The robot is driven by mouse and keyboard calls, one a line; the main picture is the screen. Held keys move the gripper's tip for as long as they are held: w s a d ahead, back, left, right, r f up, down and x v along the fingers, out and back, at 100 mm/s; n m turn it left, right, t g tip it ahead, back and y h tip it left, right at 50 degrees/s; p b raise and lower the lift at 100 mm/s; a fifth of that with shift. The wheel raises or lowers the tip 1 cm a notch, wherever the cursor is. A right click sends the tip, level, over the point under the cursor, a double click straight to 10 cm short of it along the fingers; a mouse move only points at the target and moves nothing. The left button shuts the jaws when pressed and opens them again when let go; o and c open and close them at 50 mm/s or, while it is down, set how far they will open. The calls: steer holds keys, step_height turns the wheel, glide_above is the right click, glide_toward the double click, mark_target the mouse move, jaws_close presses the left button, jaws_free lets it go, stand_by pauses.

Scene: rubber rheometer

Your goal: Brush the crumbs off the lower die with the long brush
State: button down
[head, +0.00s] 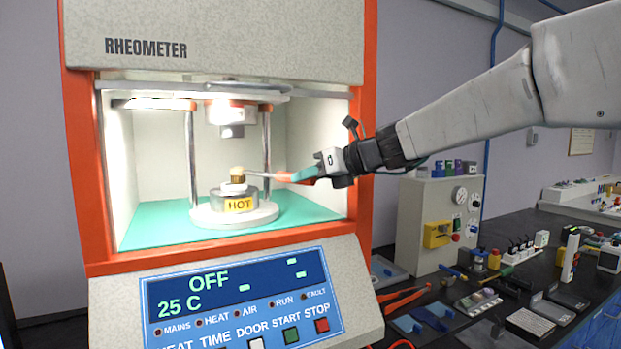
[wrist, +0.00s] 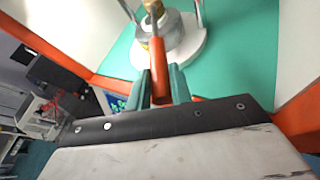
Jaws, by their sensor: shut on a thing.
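My gripper (head: 298,177) is shut on the orange handle of the long brush (wrist: 157,62) and reaches into the open chamber from the right. The brush's pale shaft (head: 262,175) points left, and its tan bristle head (head: 237,171) is over the lower die (head: 235,199), a round metal block with a HOT label on a white round base. The head appears at or just above the die's top; contact is hard to tell. In the wrist view the brush head (wrist: 150,6) is over the die (wrist: 172,30). No crumbs can be made out.
The rheometer's orange frame (head: 366,120) borders the opening close to my arm. The upper die (head: 231,130) hangs above the brush, between metal posts (head: 193,160). A teal floor (head: 300,212) lies around the base. A control panel (head: 235,295) is below; a cluttered bench (head: 480,270) stands right.

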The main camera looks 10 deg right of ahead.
steer(key=shift+w+a, duration=0.15)
steer(key=shift+w, duration=0.3)
steer(key=shift+s+d, duration=0.25)
steer(key=shift+s, duration=0.5)
steer(key=shift+s+d, duration=0.2)
steer(key=shift+s, duration=0.5)
steer(key=shift+r, duration=0.1)
steer(key=shift+r, duration=0.9)
steer(key=shift+s, duration=0.1)
steer(key=s+d, duration=0.2)
steer(key=s, duration=0.7)
steer(key=s+d, duration=0.2)
steer(key=s, duration=0.8)
steer(key=shift+s+d, duration=0.15)
